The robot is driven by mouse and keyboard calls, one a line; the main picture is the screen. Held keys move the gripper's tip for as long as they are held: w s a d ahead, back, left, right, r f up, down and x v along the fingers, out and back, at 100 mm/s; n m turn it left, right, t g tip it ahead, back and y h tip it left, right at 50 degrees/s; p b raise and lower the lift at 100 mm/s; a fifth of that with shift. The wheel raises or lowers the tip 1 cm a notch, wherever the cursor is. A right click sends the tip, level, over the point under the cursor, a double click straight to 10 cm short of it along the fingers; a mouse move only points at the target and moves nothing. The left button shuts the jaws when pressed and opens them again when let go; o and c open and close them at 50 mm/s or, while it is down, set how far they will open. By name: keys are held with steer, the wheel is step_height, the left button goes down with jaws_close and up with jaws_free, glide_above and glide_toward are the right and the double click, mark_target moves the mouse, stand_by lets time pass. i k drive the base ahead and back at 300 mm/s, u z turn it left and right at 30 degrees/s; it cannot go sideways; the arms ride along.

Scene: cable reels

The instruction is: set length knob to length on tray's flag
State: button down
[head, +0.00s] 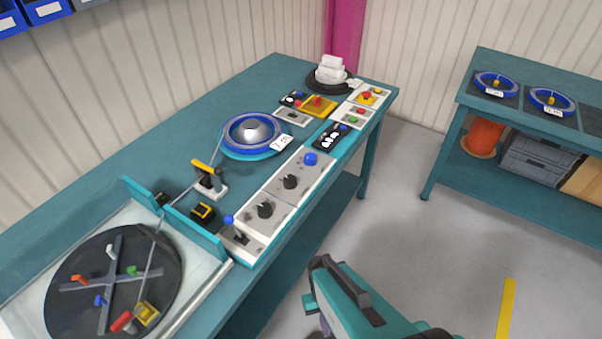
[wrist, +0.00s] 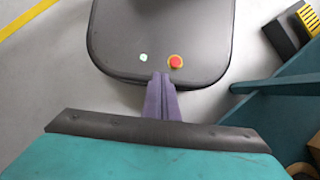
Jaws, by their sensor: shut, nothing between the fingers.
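Two black knobs stand on the grey control panel along the bench's front edge in the head view: an upper knob (head: 290,181) and a lower knob (head: 265,210). I cannot tell which sets length, and their scale marks are too small to read. A blue round tray (head: 228,148) holds a reel with a silver hub behind the panel. A white flag (head: 281,142) at its right side carries writing too small to read surely. My gripper is shut and empty, its purple fingers together in the wrist view (wrist: 161,98). In the head view it is mostly hidden, well apart from the knobs.
A blue button (head: 310,159) and a blue-balled lever (head: 240,235) flank the knobs. A black turntable (head: 75,275) with coloured pegs is at lower left. A second bench (head: 470,100) at right bears more flagged blue reels. The floor (head: 400,220) between benches is clear.

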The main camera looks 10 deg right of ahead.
mark_target(310, 158)
steer(key=k, duration=1)
steer(key=u, duration=1.6)
steer(key=i, duration=0.15)
steer(key=z, duration=0.6)
